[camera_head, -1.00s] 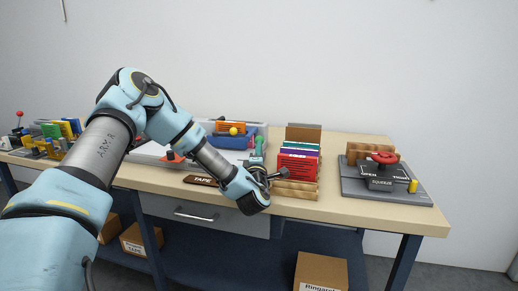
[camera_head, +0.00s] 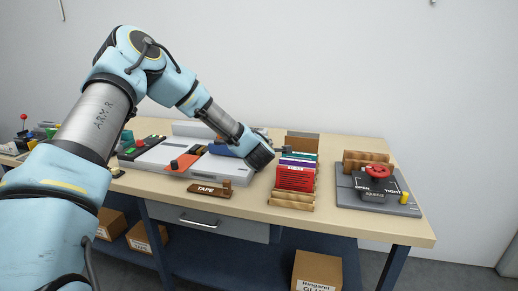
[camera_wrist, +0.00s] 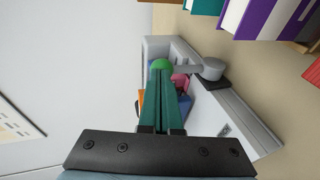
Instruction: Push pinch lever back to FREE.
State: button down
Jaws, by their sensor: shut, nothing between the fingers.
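The lever with a green ball knob (camera_wrist: 161,65) shows in the wrist view. Its grey arm runs right to a round grey pivot (camera_wrist: 209,68) at the edge of a grey machine (camera_wrist: 249,119). My gripper (camera_wrist: 161,72) is shut with nothing between its teal fingers. Its tips overlap the near side of the knob in the picture; I cannot tell whether they touch. In the head view my gripper (camera_head: 284,151) is over the right end of the machine (camera_head: 158,156), and my wrist hides the knob. No FREE marking is readable.
Upright coloured folders (camera_head: 297,176) in a wooden rack stand close right of my gripper. A TAPE block (camera_head: 210,190) lies at the table's front. A grey plate (camera_head: 345,198) with a red knob (camera_head: 377,172) stands further right. Bare tabletop lies between rack and plate.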

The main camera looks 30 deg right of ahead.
jog(key=shift+w+d+r+g+y+b, duration=0.2)
jog(key=shift+w+d+g+y+b, duration=0.3)
jog(key=shift+w+d, duration=0.65)
jog(key=shift+w+r, duration=0.1)
jog(key=shift+w, duration=0.05)
jog(key=shift+w+r, duration=0.1)
